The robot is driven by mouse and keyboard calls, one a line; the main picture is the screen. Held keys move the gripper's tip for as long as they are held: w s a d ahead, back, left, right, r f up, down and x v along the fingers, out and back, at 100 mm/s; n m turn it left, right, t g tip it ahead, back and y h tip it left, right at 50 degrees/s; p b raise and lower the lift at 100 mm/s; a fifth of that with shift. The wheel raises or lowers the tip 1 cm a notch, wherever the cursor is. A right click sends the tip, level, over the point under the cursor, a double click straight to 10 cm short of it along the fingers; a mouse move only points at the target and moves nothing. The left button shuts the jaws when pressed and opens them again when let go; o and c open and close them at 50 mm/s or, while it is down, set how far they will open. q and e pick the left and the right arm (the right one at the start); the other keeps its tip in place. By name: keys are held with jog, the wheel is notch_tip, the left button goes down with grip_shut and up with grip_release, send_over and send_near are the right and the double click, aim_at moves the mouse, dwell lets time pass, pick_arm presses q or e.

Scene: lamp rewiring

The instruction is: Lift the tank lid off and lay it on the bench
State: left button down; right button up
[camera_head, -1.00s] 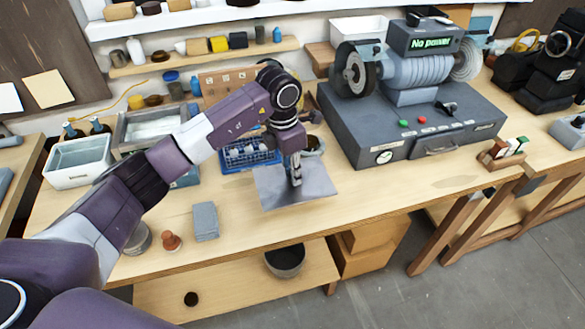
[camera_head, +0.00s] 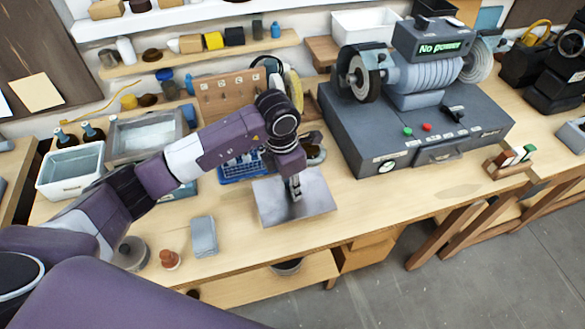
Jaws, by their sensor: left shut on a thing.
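The tank lid, a flat grey square plate (camera_head: 318,197), is over the front middle of the bench (camera_head: 365,215). It looks level and low; I cannot tell whether it touches the wood. My left gripper (camera_head: 296,191) points down and is shut on the lid near its middle. A grey metal tank (camera_head: 147,138) stands open at the back left, with a pale inside. A white tub (camera_head: 70,172) stands beside it; both are clear of the lid. My right gripper is not in view.
A blue basket (camera_head: 232,172) is behind the lid, partly hidden by my arm. A grey block (camera_head: 203,236) and a small brown knob-shaped thing (camera_head: 170,259) lie to the left. A large grey grinder (camera_head: 400,120) stands at the right. Bare bench lies right of the lid.

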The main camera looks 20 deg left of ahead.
pick_arm(q)
jog(key=shift+f, duration=0.1)
jog(key=shift+s+d+f+b, duration=0.1)
jog(key=shift+s+d+b, duration=0.05)
jog(key=shift+s+b, duration=0.15)
jog(key=shift+s+d+f+b, duration=0.2)
jog(key=shift+s+f+b, duration=0.15)
jog(key=shift+s, duration=0.15)
jog(key=shift+w+a+f+b, duration=0.15)
jog(key=shift+f+b, duration=0.45)
jog(key=shift+f, duration=0.3)
jog(key=shift+w+f, duration=0.1)
jog(key=shift+f, duration=0.15)
jog(key=shift+b, duration=0.3)
jog(key=shift+f, duration=0.2)
jog(key=shift+b, duration=0.3)
jog(key=c, duration=1.7)
grip_release()
jog(key=shift+f, duration=0.1)
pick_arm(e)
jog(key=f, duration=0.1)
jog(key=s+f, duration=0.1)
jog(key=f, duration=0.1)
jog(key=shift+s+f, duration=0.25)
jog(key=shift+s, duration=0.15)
